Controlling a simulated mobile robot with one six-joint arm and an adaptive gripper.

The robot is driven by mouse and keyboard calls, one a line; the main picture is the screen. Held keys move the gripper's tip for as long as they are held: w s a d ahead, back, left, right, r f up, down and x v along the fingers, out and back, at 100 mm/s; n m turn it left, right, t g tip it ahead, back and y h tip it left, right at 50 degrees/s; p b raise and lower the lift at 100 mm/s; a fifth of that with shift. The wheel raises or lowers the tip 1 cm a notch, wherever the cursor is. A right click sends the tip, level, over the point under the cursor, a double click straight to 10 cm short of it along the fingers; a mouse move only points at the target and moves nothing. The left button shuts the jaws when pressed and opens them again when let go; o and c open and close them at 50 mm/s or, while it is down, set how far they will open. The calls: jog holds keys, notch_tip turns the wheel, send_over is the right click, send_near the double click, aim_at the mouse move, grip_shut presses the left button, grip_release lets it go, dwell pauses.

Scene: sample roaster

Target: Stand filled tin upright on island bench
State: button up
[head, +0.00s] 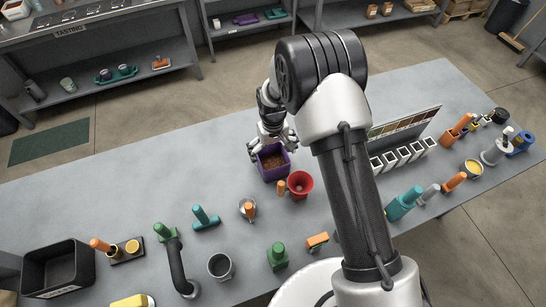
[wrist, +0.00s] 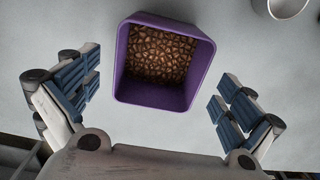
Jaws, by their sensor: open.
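A purple square tin (head: 270,172) stands upright on the grey island bench (head: 120,215), with its open top facing up. In the wrist view the purple tin (wrist: 121,62) holds brown beans (wrist: 160,55). My gripper (head: 270,143) is at the tin's far side in the head view. In the wrist view the open fingers of my gripper (wrist: 152,108) are spread wide to the left and right of the tin, apart from its walls, with nothing between them but the tin. My arm hides part of the bench behind it.
A red funnel-like cup (head: 300,184) and a small orange-topped item (head: 281,188) stand close to the tin's right. A colour card (head: 405,125) with several white cups is further right. A black bin (head: 58,268) is at the left.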

notch_tip(320, 180, up, 8)
jog(key=p, duration=0.1)
jog(key=s+d+r+m+t, duration=0.1)
jog(key=s+d+r, duration=0.25)
jog(key=r, duration=0.45)
jog(key=s+d+r+m, duration=0.1)
jog(key=s+d+r, duration=0.25)
jog(key=r, duration=0.35)
jog(key=s+d+r+m+t, duration=0.15)
jog(key=d+r, duration=0.25)
jog(key=r, duration=0.4)
jog(key=s+d+r+m+t, duration=0.1)
jog(key=s+d+r, duration=0.1)
jog(key=s, duration=0.8)
jog(key=s+d+r+t, duration=0.1)
jog(key=s+d+r, duration=0.2)
jog(key=s, duration=0.6)
jog(key=d, duration=0.2)
jog(key=shift+s+d+r+m, duration=0.15)
jog(key=shift+s+d+m, duration=0.15)
jog(key=shift+s+m, duration=0.1)
